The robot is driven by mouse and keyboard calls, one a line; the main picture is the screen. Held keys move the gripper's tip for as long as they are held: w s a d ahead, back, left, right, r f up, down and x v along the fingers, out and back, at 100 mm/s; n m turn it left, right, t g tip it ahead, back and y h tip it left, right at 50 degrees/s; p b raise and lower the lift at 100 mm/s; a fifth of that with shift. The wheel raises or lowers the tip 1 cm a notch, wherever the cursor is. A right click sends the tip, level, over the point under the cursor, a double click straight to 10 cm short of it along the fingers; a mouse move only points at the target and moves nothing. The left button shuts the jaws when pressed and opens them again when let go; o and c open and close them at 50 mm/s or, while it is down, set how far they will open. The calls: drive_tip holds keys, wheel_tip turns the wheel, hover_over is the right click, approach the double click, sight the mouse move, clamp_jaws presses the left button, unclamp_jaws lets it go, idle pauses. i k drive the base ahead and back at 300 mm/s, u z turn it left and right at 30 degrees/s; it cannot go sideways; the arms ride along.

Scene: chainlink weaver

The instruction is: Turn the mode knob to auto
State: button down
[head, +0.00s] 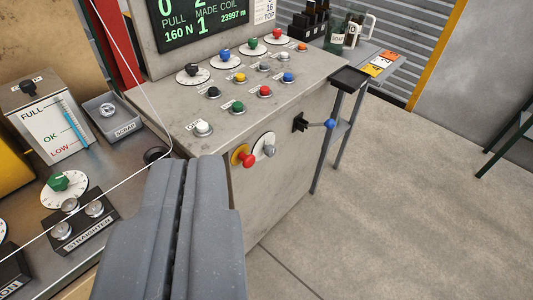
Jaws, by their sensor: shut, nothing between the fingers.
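My gripper (192,168) reaches up from the bottom of the view, its two grey fingers side by side, shut and empty. Its tips appear in front of the grey control cabinet, apart from any knob. On the cabinet's front face is a grey knob (269,151) on a round pale plate, right of a red push button (249,160) on a yellow plate. On the sloped top, black (191,70), blue (225,56), green (252,44) and red (276,34) knobs sit on white dials. The labels are too small to read, so I cannot tell which is the mode knob.
Several coloured push buttons and a white button (203,128) share the cabinet top. A blue-tipped lever (329,124) sticks out at the cabinet's right. A bench with a STRAIGHTEN box (84,222) and scrap tray (112,118) lies left. A thin wire crosses the left side. Floor at right is clear.

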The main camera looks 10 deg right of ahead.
sight(270, 151)
drive_tip(key=k, duration=1.1)
drive_tip(key=z, duration=0.15)
drive_tip(key=i, duration=1)
drive_tip(key=u, duration=0.05)
drive_tip(key=k, duration=0.9)
drive_tip(key=z, duration=0.65)
drive_tip(key=i, duration=1.4)
drive_tip(key=u, duration=0.45)
drive_tip(key=i, duration=0.5)
drive_tip(key=u, duration=0.4)
